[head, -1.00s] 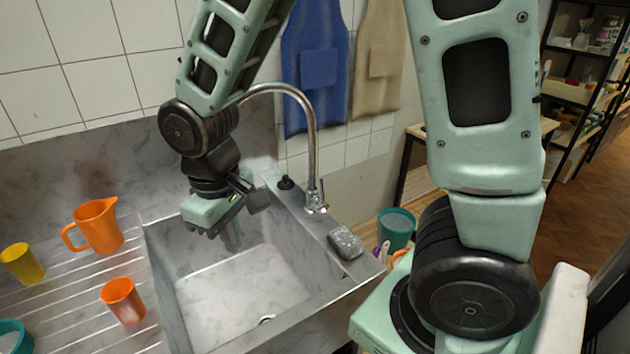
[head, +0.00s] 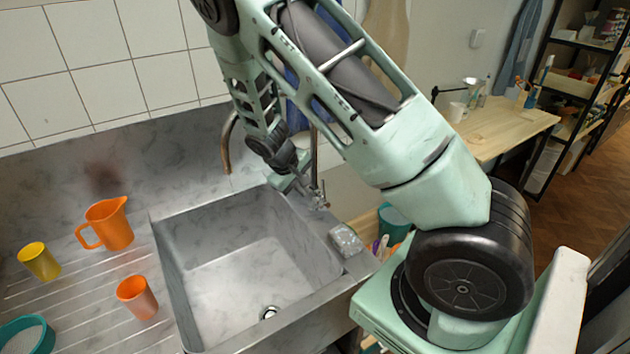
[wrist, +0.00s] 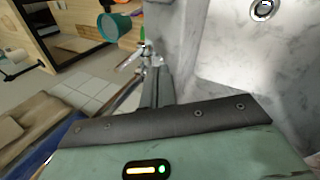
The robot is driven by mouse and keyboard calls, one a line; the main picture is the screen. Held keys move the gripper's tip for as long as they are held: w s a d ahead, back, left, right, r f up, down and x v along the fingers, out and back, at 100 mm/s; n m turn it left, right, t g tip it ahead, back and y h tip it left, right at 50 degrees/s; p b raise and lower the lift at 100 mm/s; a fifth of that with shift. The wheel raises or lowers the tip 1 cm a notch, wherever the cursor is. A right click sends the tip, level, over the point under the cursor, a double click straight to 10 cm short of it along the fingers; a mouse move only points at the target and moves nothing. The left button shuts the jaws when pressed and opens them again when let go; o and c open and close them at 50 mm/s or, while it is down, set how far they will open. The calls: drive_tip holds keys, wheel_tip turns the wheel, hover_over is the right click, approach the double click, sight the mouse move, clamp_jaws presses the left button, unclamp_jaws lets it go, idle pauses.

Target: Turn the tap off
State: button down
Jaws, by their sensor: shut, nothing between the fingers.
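The metal tap stands at the back right corner of the sink (head: 185,290). My arm hides much of its curved neck; the spout end (head: 227,150) shows left of the arm. The tap's base and small lever (head: 320,197) show at the rim. My gripper (head: 304,188) is low beside the tap base, on its left. In the wrist view my gripper (wrist: 158,75) is shut and empty, and the tap lever (wrist: 131,60) lies just beyond its fingertips. I cannot tell whether they touch. I see no water stream under the spout.
A grey sponge-like block (head: 347,240) lies on the right rim. An orange jug (head: 110,226), orange cup (head: 137,297), yellow cup (head: 39,262) and teal bowl (head: 28,335) stand on the drainboard. A teal bucket (head: 394,224) is right of the sink. The basin is empty.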

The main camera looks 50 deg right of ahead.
sight(323, 194)
drive_tip(key=shift+s+d+f+p, duration=0.1)
drive_tip(key=shift+d+f+p, duration=0.15)
drive_tip(key=shift+d+p, duration=0.4)
drive_tip(key=shift+w+d+f+p, duration=0.1)
drive_tip(key=shift+d+f+p, duration=0.2)
drive_tip(key=shift+d, duration=0.7)
drive_tip(key=shift+s+d+f+p, duration=0.1)
drive_tip(key=shift+d+f+p, duration=0.1)
drive_tip(key=shift+d+p, duration=0.5)
drive_tip(key=shift+d, duration=0.1)
